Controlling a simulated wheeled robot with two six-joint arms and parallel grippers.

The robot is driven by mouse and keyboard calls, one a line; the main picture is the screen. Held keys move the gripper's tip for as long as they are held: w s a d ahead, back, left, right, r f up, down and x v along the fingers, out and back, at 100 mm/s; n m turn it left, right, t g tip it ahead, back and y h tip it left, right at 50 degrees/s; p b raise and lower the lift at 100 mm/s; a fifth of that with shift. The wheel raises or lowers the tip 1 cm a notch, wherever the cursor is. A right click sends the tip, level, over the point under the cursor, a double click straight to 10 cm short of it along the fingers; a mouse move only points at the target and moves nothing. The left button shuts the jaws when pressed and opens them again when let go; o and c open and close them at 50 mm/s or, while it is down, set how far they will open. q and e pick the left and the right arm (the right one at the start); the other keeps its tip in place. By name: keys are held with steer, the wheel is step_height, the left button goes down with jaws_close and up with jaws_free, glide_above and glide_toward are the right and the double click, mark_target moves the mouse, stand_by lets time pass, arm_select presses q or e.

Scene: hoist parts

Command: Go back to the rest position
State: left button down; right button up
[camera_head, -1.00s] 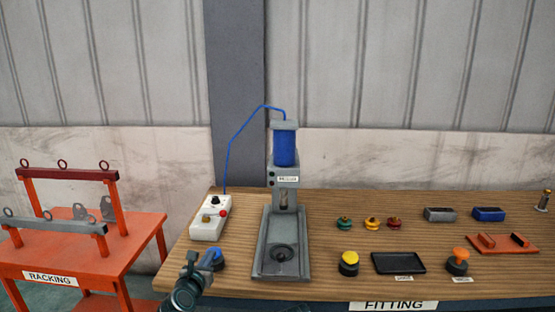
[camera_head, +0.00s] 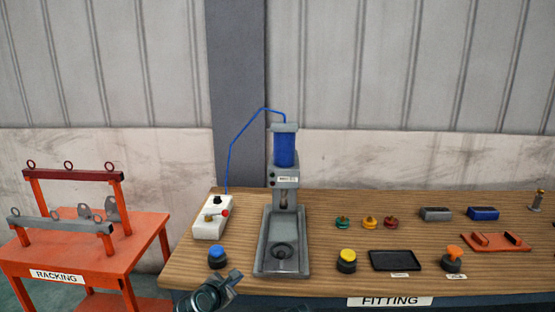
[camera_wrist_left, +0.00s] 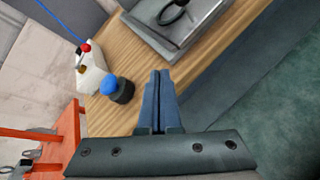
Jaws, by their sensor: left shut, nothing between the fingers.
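My left gripper (camera_head: 234,276) shows at the bottom of the head view, at the front edge of the wooden bench (camera_head: 330,210). It is to the right of and in front of the blue button (camera_head: 217,257). In the left wrist view its fingers (camera_wrist_left: 158,85) are together with nothing between them. The blue button also shows in that view (camera_wrist_left: 110,86), left of the fingers and apart from them.
Knobs, a black tray (camera_head: 397,261) and an orange holder (camera_head: 495,242) lie to the right. An orange racking table (camera_head: 140,235) stands left.

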arm_select(q)
steer(key=s+d+f+m+g+p, duration=0.25)
steer(key=s+d+m+g, duration=0.2)
steer(key=m, duration=0.35)
steer(key=s+d+f+m+g+p, duration=0.1)
steer(key=s+d+f+m+g, duration=0.25)
steer(key=s+m, duration=0.35)
steer(key=s+a+m+g+y+p, duration=0.2)
steer(key=s+m+g+y, duration=0.2)
steer(key=s+m, duration=0.7)
steer(key=m+y, duration=0.1)
steer(key=m, duration=0.2)
steer(key=shift+m+g+p, duration=0.3)
steer(key=shift+g+p, duration=0.1)
steer(key=shift+s, duration=0.1)
